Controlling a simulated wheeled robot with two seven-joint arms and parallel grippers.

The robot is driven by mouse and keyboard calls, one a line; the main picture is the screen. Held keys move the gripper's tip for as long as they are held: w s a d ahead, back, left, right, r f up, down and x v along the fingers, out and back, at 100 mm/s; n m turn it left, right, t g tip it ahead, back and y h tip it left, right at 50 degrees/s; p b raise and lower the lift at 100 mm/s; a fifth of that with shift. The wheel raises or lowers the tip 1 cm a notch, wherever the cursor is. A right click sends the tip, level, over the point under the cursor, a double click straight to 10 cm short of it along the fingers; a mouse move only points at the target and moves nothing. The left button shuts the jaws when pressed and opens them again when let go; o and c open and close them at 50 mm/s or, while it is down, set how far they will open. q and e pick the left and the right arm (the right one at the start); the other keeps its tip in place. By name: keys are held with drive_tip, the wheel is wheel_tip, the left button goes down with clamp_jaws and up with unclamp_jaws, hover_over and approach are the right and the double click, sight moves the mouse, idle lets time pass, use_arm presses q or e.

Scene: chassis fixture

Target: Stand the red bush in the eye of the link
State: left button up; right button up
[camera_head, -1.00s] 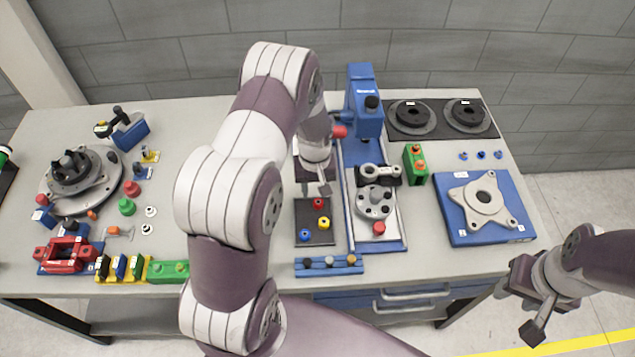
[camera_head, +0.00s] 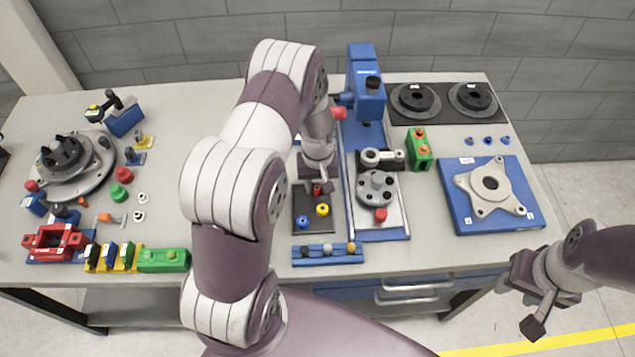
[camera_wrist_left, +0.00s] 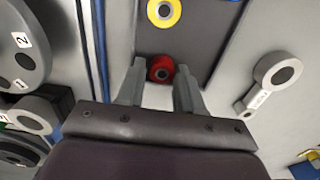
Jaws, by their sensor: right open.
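The red bush (camera_wrist_left: 160,68) stands on a dark tray (camera_wrist_left: 197,20), between the fingers of my left gripper (camera_wrist_left: 160,88). The fingers are open, with a gap visible on both sides. In the head view the gripper (camera_head: 317,182) is low over the tray's back end and partly covers the bush (camera_head: 316,190). A grey ring-ended part (camera_head: 370,157) lies against a black block right of the gripper. A grey link with a round eye (camera_wrist_left: 281,73) shows at the right of the wrist view; my arm hides it in the head view. My right gripper (camera_head: 541,297) is open, off the table's front right.
A yellow bush (camera_head: 322,210) and a blue bush (camera_head: 302,223) share the tray. A blue press (camera_head: 365,85) stands behind to the right. A grey disc (camera_head: 376,186) and a red knob (camera_head: 380,215) are on the plate at right. A blue rack (camera_head: 327,254) lies in front.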

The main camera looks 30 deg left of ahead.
sight(318, 188)
use_arm(q)
clamp_jaws()
drive_tip(key=shift+r+p, duration=2.15)
drive_tip(key=shift+r, duration=0.4)
drive_tip(key=shift+f, duration=0.1)
